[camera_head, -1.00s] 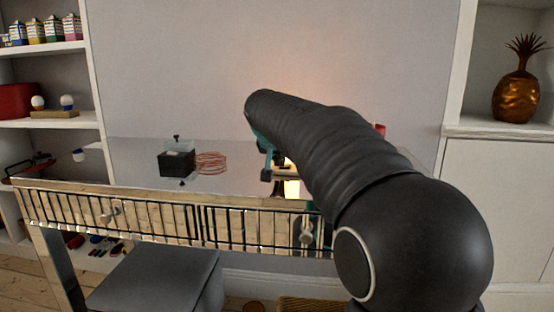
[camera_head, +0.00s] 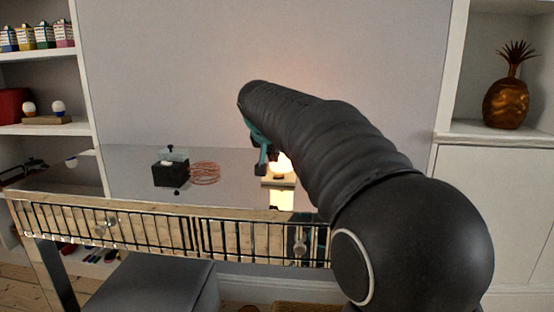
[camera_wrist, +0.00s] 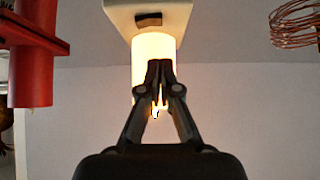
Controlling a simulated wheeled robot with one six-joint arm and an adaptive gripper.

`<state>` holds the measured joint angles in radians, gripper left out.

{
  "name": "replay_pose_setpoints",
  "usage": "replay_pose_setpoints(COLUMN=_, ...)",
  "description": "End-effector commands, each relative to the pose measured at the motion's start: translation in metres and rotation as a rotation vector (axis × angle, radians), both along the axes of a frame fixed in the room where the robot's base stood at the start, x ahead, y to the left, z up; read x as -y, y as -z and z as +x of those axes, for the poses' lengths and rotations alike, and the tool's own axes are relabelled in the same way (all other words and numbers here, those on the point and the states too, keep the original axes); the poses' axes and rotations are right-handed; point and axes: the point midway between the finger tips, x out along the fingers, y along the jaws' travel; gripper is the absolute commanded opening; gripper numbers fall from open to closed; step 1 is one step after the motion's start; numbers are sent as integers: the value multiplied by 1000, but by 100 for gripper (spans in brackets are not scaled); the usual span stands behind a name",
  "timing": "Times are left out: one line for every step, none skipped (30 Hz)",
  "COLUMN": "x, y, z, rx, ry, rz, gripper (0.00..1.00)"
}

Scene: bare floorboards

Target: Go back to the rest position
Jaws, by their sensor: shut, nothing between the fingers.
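My gripper (camera_wrist: 160,68) is shut and empty in the wrist view, its dark fingertips together.
A mirror-topped table (camera_head: 125,175) holds a black box (camera_head: 170,173) and a copper wire coil (camera_head: 205,173). A red object (camera_wrist: 32,75) shows in the wrist view. A grey stool (camera_head: 150,283) stands in front. Shelves flank both sides, with a golden pineapple (camera_head: 506,103) at right.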

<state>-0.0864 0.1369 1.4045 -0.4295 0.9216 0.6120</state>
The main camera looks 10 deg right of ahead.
Motion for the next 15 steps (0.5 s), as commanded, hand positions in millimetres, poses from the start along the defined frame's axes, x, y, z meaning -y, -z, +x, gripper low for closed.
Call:
replay_pose_setpoints(x=-6, y=-8, z=-8, rx=5, ry=-4, rz=0, gripper=0)
replay_pose_setpoints(x=-8, y=-12, z=-12, rx=6, ry=-4, rz=1, gripper=0)
replay_pose_setpoints(x=-11, y=-19, z=-17, rx=7, ry=-4, rz=0, gripper=0)
replay_pose_setpoints(x=-13, y=-24, z=-21, rx=8, ry=-4, rz=0, gripper=0)
replay_pose_setpoints(x=-15, y=-28, z=-25, rx=8, ry=-3, rz=0, gripper=0)
replay_pose_setpoints(x=-18, y=-34, z=-30, rx=9, ry=-4, rz=0, gripper=0)
replay_pose_setpoints(x=-20, y=-38, z=-33, rx=9, ry=-4, rz=0, gripper=0)
replay_pose_setpoints(x=-22, y=-41, z=-36, rx=8, ry=-4, rz=1, gripper=0)
replay_pose_setpoints(x=-24, y=-46, z=-40, rx=8, ry=-3, rz=1, gripper=0)
replay_pose_setpoints(x=-25, y=-48, z=-43, rx=8, ry=-2, rz=1, gripper=0)
replay_pose_setpoints(x=-26, y=-51, z=-45, rx=8, ry=-1, rz=1, gripper=0)
replay_pose_setpoints(x=-27, y=-55, z=-48, rx=9, ry=-2, rz=1, gripper=0)
replay_pose_setpoints(x=-29, y=-57, z=-50, rx=9, ry=-2, rz=1, gripper=0)
replay_pose_setpoints(x=-29, y=-59, z=-52, rx=9, ry=-1, rz=2, gripper=0)
replay_pose_setpoints(x=-30, y=-61, z=-54, rx=8, ry=0, rz=1, gripper=0)
